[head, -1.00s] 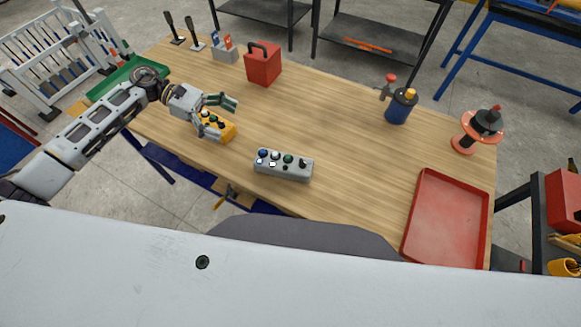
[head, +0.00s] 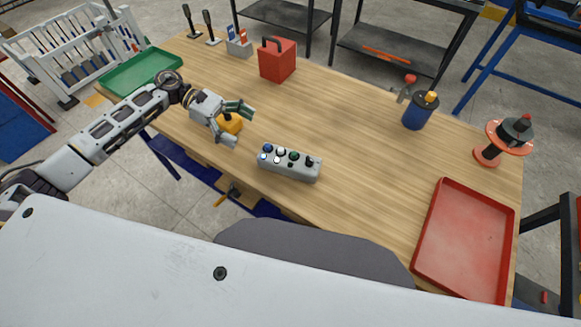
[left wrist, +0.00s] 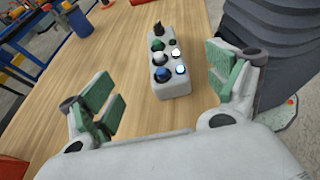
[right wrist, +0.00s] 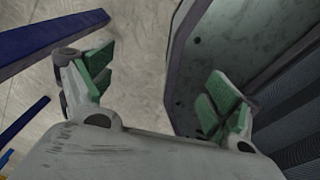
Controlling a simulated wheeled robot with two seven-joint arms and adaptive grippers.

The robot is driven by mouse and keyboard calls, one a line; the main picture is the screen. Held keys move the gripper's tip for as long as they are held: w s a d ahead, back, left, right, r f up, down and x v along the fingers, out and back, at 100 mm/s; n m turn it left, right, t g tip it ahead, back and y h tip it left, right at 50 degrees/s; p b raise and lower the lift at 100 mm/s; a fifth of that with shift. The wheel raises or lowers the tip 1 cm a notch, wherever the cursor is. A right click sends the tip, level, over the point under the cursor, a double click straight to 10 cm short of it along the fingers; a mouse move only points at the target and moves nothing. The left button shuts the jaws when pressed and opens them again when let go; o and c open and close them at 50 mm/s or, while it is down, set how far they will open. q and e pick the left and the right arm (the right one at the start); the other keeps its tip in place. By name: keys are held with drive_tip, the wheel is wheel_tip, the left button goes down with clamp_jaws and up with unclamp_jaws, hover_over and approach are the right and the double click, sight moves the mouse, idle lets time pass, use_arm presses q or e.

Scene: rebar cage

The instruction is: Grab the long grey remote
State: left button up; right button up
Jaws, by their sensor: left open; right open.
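The long grey remote (head: 289,164), with several round buttons and a small black stick, lies on the wooden table near its front edge. It also shows in the left wrist view (left wrist: 170,66), between the open fingers and ahead of them. My left gripper (head: 239,123) is open and empty, to the left of the remote and apart from it. It is above and partly in front of a yellow control box (head: 229,124). My right gripper (right wrist: 157,85) is open and empty in the right wrist view, with floor beyond it; it does not show in the head view.
A red toolbox (head: 277,62) and a green tray (head: 141,72) stand toward the back left. A blue canister (head: 420,112), a red spool (head: 489,154) and a red tray (head: 463,243) are on the right. The table middle (head: 350,130) is clear.

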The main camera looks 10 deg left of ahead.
sight(268, 148)
use_arm(q)
drive_tip(key=x, duration=0.2)
drive_tip(key=f+x, duration=0.1)
drive_tip(key=x, duration=0.5)
drive_tip(key=shift+a+f, duration=0.25)
drive_tip(key=shift+f, duration=0.1)
drive_tip(key=shift+d+f, duration=0.25)
drive_tip(key=shift+d, duration=0.3)
use_arm(e)
drive_tip(key=shift+a+f, duration=0.1)
drive_tip(key=shift+a, duration=0.2)
use_arm(q)
drive_tip(key=shift+s, duration=0.1)
